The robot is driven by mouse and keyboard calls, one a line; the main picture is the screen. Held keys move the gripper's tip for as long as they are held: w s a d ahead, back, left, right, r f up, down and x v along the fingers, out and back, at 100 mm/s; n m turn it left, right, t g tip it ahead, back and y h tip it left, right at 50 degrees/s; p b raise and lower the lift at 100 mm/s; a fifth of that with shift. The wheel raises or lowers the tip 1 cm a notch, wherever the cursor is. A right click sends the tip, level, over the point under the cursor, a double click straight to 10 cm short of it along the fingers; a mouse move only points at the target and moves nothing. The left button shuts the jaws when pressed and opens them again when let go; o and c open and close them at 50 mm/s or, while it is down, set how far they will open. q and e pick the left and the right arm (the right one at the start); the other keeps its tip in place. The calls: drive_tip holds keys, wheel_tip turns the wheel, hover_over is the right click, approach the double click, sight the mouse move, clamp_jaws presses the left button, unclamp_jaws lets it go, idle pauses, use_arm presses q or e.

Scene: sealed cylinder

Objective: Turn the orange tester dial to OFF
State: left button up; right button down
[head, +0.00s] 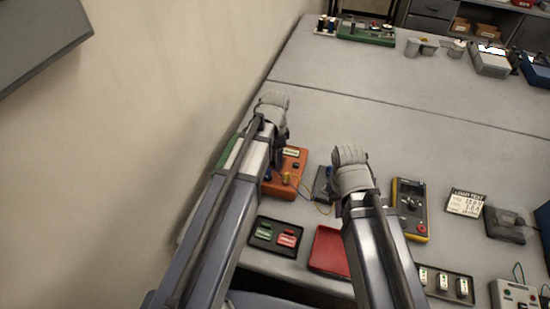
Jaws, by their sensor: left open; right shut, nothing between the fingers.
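A multimeter-like tester (408,211) with a dark face and yellow-orange edges lies on the table right of my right gripper. A round dial (413,203) shows on its face; its setting is too small to read. An orange-red box (289,172) with small coloured knobs or terminals stands partly hidden behind my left arm. My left gripper (277,130) is open over the back left of this box; its fingers are mostly hidden. My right gripper (348,160) is shut and empty, left of the tester and apart from it.
A dark tray (253,242) with green and red pieces and a red tray (328,250) lie in front. A load test card (465,203) and a grey device (504,226) are right of the tester. The wall borders the left. The middle table is clear.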

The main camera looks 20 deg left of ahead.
use_arm(q)
clamp_jaws()
idle(0.3)
idle(0.4)
drive_tip(key=n, duration=0.7)
drive_tip(key=shift+n, duration=0.4)
drive_tip(key=n, duration=0.4)
drive_tip(key=shift+n, duration=2)
